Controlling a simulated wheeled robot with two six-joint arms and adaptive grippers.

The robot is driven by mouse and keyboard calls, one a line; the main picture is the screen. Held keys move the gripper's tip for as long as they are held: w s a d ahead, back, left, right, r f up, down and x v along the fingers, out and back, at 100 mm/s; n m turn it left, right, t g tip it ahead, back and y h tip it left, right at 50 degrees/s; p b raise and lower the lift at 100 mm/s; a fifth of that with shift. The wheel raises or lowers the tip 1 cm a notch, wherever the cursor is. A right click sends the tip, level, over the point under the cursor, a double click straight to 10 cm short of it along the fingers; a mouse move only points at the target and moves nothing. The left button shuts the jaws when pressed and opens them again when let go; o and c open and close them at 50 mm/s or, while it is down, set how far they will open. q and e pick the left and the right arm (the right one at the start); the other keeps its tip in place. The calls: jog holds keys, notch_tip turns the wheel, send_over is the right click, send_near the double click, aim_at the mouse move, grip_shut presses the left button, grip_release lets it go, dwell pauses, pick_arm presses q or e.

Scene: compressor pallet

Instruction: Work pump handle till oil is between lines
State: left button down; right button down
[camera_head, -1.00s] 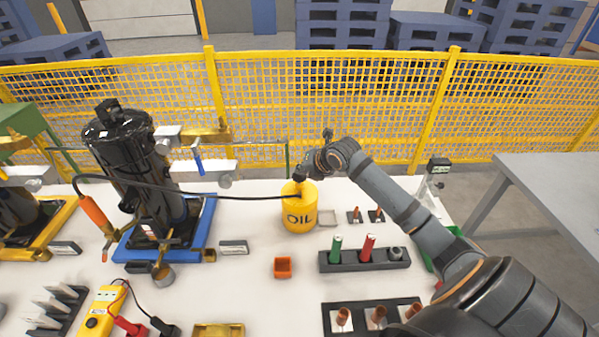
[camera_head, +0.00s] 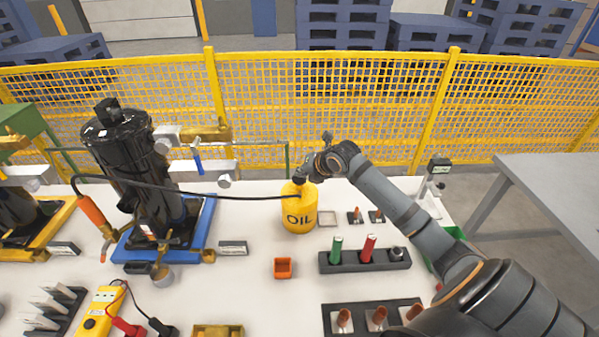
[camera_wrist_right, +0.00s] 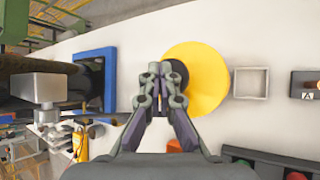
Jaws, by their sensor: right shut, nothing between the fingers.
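The yellow oil can (camera_head: 299,213), marked OIL, stands upright on the white table; a black hose runs from its top to the left. My right gripper (camera_head: 302,178) is at the top of the can, shut and empty. In the right wrist view its fingers (camera_wrist_right: 161,72) are together over the dark cap, with the yellow can top (camera_wrist_right: 205,80) around it. I cannot tell whether they touch the cap. The pump handle is not clear, being hidden by the gripper. The black compressor (camera_head: 128,155) stands on a blue pallet (camera_head: 205,228) at the left. My left gripper is not in view.
A black rack (camera_head: 335,262) with green and red items is right of the can. An orange box (camera_head: 283,268) lies in front. A yellow meter (camera_head: 102,308) is at front left. A yellow mesh fence (camera_head: 330,100) stands behind the table.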

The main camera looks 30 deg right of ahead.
aim_at(302, 179)
jog(key=shift+f, duration=0.2)
jog(key=shift+r+p, duration=1.8)
jog(key=shift+r, duration=0.3)
notch_tip(302, 179, up, 5)
jog(key=p, duration=0.4)
jog(key=shift+w, duration=0.1)
